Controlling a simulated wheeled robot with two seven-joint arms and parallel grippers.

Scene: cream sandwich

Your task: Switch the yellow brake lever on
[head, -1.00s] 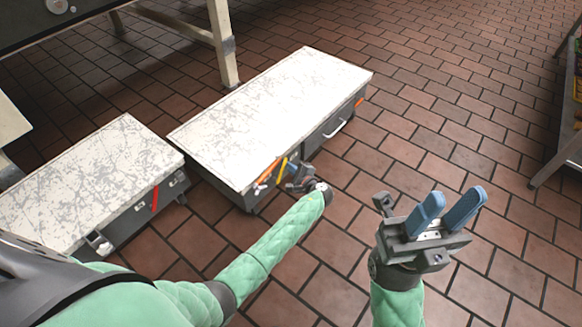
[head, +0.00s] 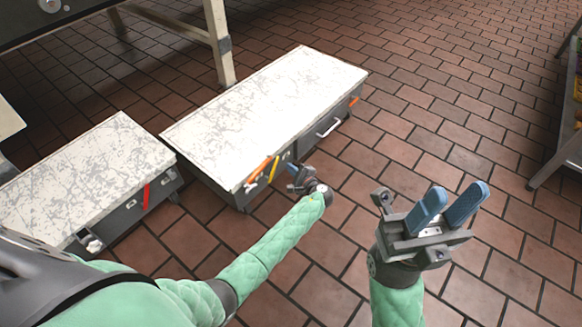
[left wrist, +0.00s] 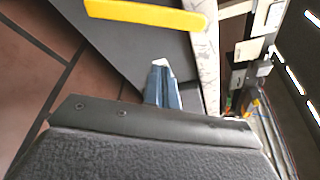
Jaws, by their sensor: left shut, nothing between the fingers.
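The yellow brake lever (head: 274,170) is a thin bar on the near front corner of the long white-topped grey cart. It stands tilted in the head view, and a yellow bar (left wrist: 145,13) lies across the top of the left wrist view. My left gripper (head: 290,168) is just right of the lever, with its blue fingers shut and empty. In the left wrist view the fingers (left wrist: 162,85) point toward the grey cart side, below the yellow bar and apart from it in the picture. My right gripper (head: 460,190) is open and empty over the floor, away from the cart.
An orange lever (head: 258,168) sits just left of the yellow one. A silver handle (head: 329,127) is farther along the same side. A second white-topped cart (head: 85,170) with a red lever (head: 146,195) stands at left. Brick floor (head: 430,130) is clear on the right.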

